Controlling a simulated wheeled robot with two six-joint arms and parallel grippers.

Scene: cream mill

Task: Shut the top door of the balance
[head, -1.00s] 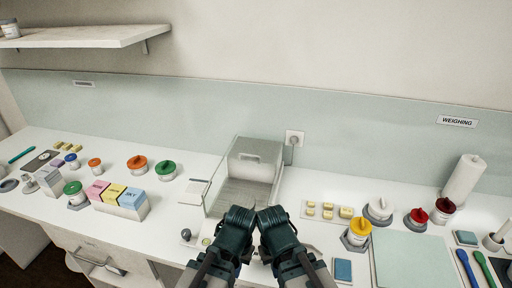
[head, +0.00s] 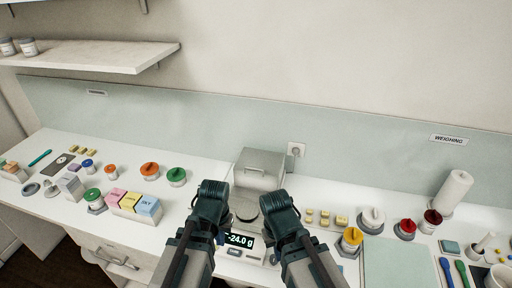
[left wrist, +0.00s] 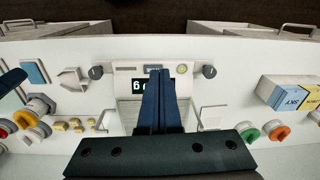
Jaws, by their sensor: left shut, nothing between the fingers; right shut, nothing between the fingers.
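The balance (head: 236,252) stands at the middle of the bench, its lit display reading about -24.0 g. A dark round pan shows between my grippers. Behind it is a pale rear housing (head: 259,160) with a small handle-like bar on it. The clear top door is too faint to make out, so I cannot tell its position. My left gripper (head: 212,190) is at the balance's left side and my right gripper (head: 279,201) at its right, both empty. In the left wrist view the left fingers (left wrist: 160,98) are shut together over the balance's front and display.
Left of the balance are lidded jars (head: 176,177) and coloured boxes (head: 148,206). On the right stand a yellow-lidded jar (head: 351,240), small yellow blocks, other jars and a paper roll (head: 454,190). A wall socket (head: 296,149) is behind. A shelf (head: 100,55) hangs upper left.

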